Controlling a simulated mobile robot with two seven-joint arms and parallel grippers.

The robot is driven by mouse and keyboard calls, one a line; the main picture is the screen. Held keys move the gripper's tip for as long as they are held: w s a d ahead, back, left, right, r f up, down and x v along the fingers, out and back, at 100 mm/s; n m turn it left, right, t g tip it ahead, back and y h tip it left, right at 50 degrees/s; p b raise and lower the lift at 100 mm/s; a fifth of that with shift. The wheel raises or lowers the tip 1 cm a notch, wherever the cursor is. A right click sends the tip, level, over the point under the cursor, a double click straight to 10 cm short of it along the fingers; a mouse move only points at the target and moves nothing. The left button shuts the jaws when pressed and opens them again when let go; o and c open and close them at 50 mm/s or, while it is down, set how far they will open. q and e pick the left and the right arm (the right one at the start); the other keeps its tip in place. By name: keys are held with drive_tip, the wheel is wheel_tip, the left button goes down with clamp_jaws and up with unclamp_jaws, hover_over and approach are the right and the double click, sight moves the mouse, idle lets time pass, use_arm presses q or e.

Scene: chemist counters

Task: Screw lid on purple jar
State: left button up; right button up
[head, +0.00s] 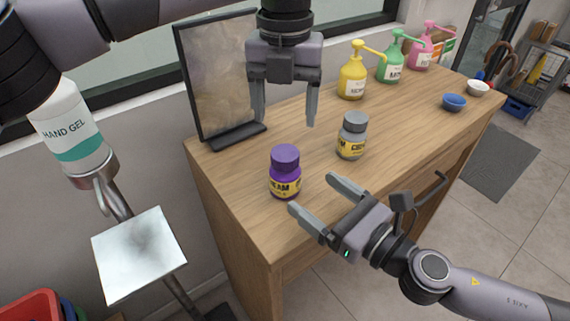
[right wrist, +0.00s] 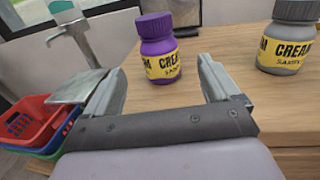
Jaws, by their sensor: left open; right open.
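The purple jar (head: 285,181) stands upright on the wooden counter near its front left, with a yellow label. Its purple lid (head: 285,156) sits on top of it; I cannot tell how tightly. My left gripper (head: 285,115) is open and empty, pointing down above and behind the jar. My right gripper (head: 318,204) is open and empty at the counter's front edge, its fingers pointing toward the jar. In the right wrist view the purple jar (right wrist: 161,62) stands just beyond and between the open fingertips (right wrist: 160,80).
A grey jar (head: 352,140) stands to the right of the purple one. A dark framed panel (head: 220,75) stands behind on the left. Yellow (head: 352,80), green (head: 390,68) and pink (head: 422,55) pump bottles line the back. Small bowls (head: 454,102) are at the far right. The counter's middle right is clear.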

sight(296, 180)
use_arm(q)
drive_tip(key=shift+s, duration=0.15)
use_arm(e)
drive_tip(key=shift+s, duration=0.15)
drive_tip(key=shift+x, duration=3.6)
clamp_jaws()
use_arm(q)
drive_tip(key=shift+f, duration=0.1)
drive_tip(key=shift+f, duration=3.85)
